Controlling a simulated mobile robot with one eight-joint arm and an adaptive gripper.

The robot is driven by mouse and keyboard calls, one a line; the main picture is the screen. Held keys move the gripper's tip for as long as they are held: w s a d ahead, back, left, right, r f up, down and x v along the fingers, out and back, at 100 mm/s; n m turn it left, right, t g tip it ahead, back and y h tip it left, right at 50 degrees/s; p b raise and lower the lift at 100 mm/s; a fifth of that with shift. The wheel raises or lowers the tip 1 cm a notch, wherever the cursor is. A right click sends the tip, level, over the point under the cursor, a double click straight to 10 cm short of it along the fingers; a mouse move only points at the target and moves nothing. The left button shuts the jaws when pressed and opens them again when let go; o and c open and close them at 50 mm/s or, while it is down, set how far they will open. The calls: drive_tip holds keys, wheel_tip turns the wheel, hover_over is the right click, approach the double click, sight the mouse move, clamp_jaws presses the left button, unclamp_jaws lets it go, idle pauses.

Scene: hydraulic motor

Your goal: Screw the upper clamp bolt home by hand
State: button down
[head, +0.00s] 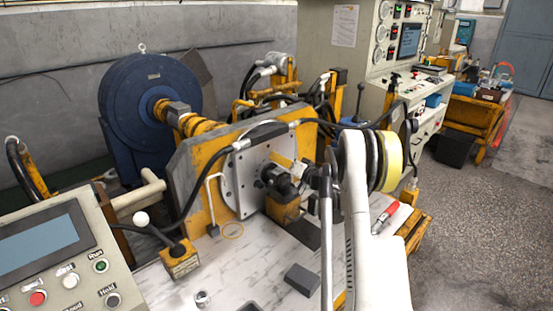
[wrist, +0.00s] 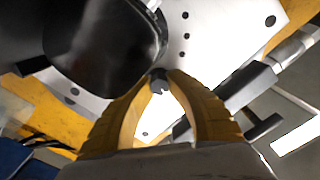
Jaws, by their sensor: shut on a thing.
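In the wrist view my gripper (wrist: 158,88) has its two yellow fingers closed together at the tips on a small dark bolt head (wrist: 158,75). The bolt's shank is hidden, so I cannot tell how deep it sits. The dark motor body (wrist: 100,45) fills the upper left, close beside the fingertips. Behind them is the pale mounting plate (wrist: 205,62) with several dark holes. In the head view the plate (head: 235,185) stands upright on the yellow frame, with the black motor (head: 279,180) at its middle. My white arm reaches in from the right and partly hides this area.
A black hose arches over the plate. A yellow box (head: 180,259) with a white-knobbed lever, a dark grey block (head: 302,279) and a red-handled tool (head: 385,217) are on the bench. A control panel (head: 60,255) stands at the lower left. Open floor lies to the right.

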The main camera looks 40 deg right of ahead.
drive_tip(key=shift+m, duration=0.8)
drive_tip(key=c, duration=1.3)
unclamp_jaws()
drive_tip(key=s+d, duration=0.1)
drive_tip(key=s, duration=1.1)
drive_tip(key=shift+d, duration=0.35)
drive_tip(key=shift+w, duration=0.1)
